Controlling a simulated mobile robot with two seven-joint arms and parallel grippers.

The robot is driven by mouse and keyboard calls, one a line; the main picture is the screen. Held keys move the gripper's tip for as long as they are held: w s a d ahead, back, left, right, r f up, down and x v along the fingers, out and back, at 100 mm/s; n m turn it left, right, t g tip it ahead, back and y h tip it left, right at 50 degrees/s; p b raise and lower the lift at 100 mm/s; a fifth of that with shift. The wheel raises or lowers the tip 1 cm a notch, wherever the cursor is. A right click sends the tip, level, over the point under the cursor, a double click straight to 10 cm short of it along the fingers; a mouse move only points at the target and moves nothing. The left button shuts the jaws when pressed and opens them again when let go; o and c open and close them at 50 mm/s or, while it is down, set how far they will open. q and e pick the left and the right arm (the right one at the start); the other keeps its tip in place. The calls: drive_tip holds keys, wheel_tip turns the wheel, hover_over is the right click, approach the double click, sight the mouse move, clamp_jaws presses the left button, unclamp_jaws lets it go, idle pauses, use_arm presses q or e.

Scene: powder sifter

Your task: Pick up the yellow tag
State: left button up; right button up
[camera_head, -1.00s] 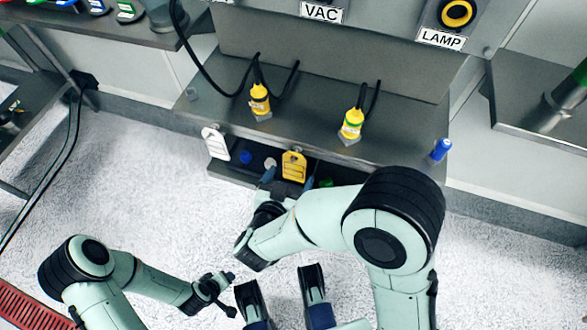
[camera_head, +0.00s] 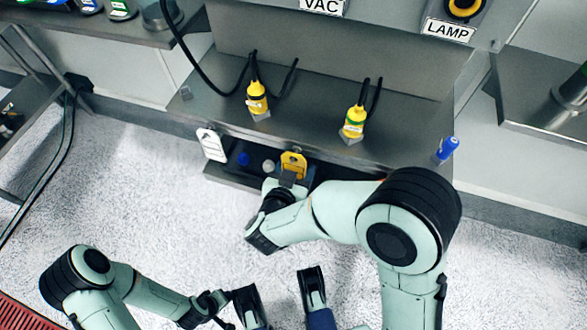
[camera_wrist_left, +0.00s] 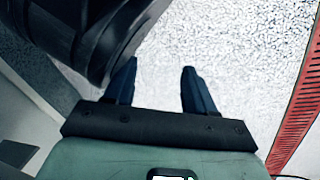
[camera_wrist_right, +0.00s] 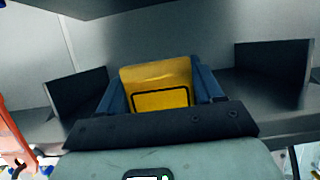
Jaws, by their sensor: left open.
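The yellow tag (camera_head: 293,160) hangs at the front edge of the grey bench, in the head view's middle. My right gripper (camera_head: 290,176) is at the tag. In the right wrist view the yellow tag (camera_wrist_right: 160,76) stands between the two blue fingers of that gripper (camera_wrist_right: 157,82), one at each side edge. The fingers are wide apart; whether they touch the tag is unclear. The tag's lower part is hidden by the gripper. My left gripper (camera_wrist_left: 160,75) is open and empty above the pale floor, low in the head view.
A white tag (camera_head: 212,145) hangs left of the yellow one, with a blue knob (camera_head: 243,158) and a grey knob (camera_head: 268,166) between.

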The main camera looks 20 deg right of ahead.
use_arm(q)
drive_tip(key=shift+w+r, duration=0.1)
use_arm(e)
drive_tip(key=shift+r, duration=0.1)
drive_tip(key=shift+s+a+r+p, duration=0.15)
drive_tip(key=shift+r+p, duration=0.15)
drive_tip(key=shift+p, duration=0.25)
use_arm(q)
drive_tip(key=w+r+t+p, duration=0.1)
drive_tip(key=w+r+p, duration=0.1)
drive_tip(key=w+r, duration=0.25)
drive_tip(key=s+d+r+g+p, duration=0.1)
drive_tip(key=s+d+r, duration=0.1)
drive_tip(key=s, duration=0.3)
drive_tip(key=shift+d+m+h+p, duration=0.3)
drive_tip(key=shift+d+p, duration=0.1)
drive_tip(key=shift+d, duration=0.05)
use_arm(e)
drive_tip(key=s+a, duration=0.9)
drive_tip(key=s, duration=0.5)
drive_tip(key=shift+s+a, duration=0.3)
drive_tip(key=shift+a, duration=0.1)
drive_tip(key=shift+f, duration=0.1)
